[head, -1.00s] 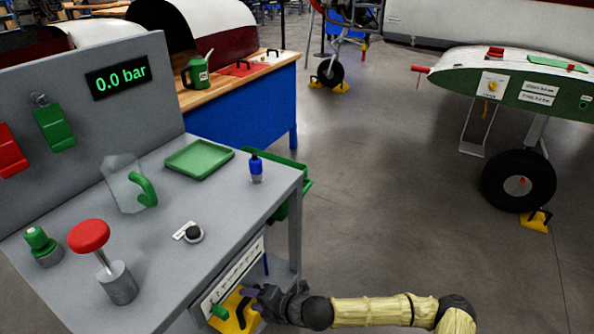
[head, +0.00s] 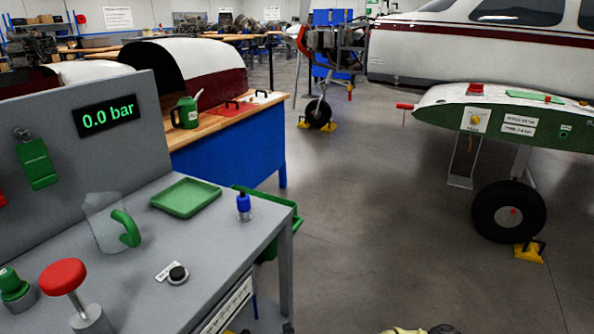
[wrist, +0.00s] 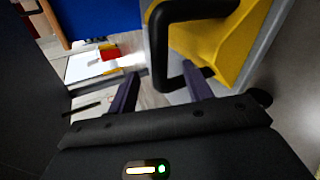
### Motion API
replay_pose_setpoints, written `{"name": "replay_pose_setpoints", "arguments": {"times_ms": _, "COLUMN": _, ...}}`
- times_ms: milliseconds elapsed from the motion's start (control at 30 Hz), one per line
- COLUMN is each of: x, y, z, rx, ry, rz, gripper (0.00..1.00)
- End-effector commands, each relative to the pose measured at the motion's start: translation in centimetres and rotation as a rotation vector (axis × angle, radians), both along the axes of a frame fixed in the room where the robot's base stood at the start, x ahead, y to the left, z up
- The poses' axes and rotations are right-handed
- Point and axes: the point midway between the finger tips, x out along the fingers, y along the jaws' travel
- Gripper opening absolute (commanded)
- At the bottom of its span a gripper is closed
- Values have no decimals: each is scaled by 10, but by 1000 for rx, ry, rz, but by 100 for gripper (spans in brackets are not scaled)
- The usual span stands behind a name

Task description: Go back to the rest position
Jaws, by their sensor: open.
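My gripper (wrist: 160,85) is open in the wrist view, its two dark fingers apart with nothing held between them. A yellow block with a thick black handle (wrist: 205,40) is close beyond the fingers, up and to the right. I cannot tell whether the fingers touch the handle. In the head view the gripper is below the picture; only a bit of my arm shows at the bottom edge.
A grey bench (head: 225,245) on the left carries a red knob (head: 62,277), a green tray (head: 186,198) and a blue-capped bottle (head: 243,207). An aircraft wheel (head: 508,212) with a yellow chock (head: 528,252) stands right. The floor between is clear.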

Motion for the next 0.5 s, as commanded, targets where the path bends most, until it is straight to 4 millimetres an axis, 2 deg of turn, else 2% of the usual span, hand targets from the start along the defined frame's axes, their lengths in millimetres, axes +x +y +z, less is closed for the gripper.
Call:
{"name": "replay_pose_setpoints", "arguments": {"times_ms": 267, "x": -31, "y": -6, "z": -9, "rx": -201, "ry": -301, "rz": 320, "gripper": 50}}
{"name": "replay_pose_setpoints", "arguments": {"times_ms": 500, "x": -54, "y": -28, "z": -19, "rx": -385, "ry": -584, "rz": 654, "gripper": 50}}
